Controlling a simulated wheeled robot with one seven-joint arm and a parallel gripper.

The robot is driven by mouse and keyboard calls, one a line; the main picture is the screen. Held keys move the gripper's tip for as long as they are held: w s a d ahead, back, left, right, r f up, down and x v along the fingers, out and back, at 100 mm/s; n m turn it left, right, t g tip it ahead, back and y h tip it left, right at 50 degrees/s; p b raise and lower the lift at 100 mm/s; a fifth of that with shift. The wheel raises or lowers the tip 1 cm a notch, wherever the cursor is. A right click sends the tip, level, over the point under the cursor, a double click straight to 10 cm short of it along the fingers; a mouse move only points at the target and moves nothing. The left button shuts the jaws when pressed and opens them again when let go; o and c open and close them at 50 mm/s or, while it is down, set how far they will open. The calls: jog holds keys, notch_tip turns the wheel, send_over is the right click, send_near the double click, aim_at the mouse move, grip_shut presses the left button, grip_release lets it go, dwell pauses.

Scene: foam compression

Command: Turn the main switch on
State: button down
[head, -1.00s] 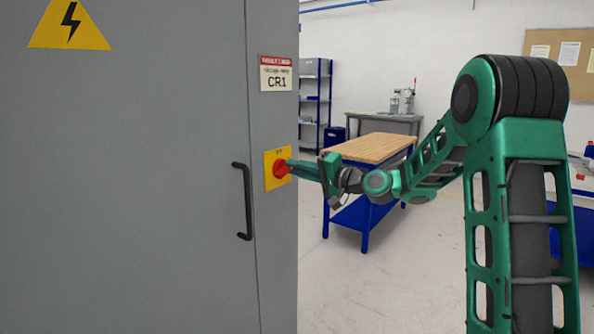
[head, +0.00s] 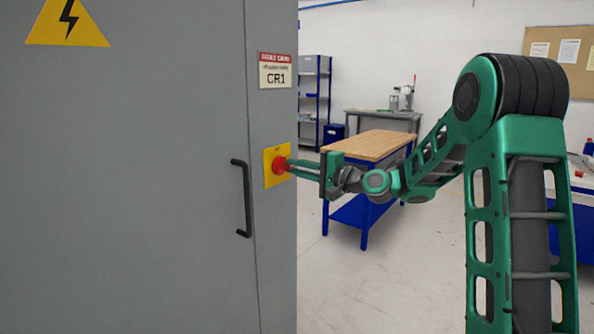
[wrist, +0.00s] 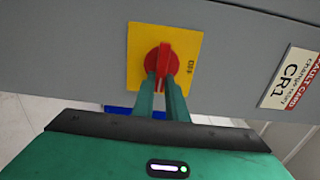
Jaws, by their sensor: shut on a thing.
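The main switch is a red rotary knob (head: 280,165) on a yellow plate (head: 269,178), mounted on the grey cabinet's narrow right-hand strip. In the wrist view the red knob (wrist: 161,62) has a raised handle, lying roughly crosswise to the direction of the CR1 label. My gripper (head: 291,168) reaches in from the right and is shut on the knob's handle. In the wrist view its green fingers (wrist: 162,80) sit on either side of the handle's near end.
The grey cabinet (head: 130,190) fills the left, with a black door handle (head: 242,198) close left of the switch. A CR1 label (head: 275,71) is above it. A wooden-topped blue table (head: 372,145) stands behind my arm. Open floor lies in front of it.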

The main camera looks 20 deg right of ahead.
jog(key=shift+w+d+f, duration=0.1)
jog(key=shift+d+f, duration=0.05)
jog(key=shift+d, duration=0.1)
jog(key=c, duration=1.8)
grip_release()
jog(key=shift+o, duration=0.2)
jog(key=shift+a, duration=0.15)
jog(key=v, duration=1)
jog(key=shift+s+d, duration=0.25)
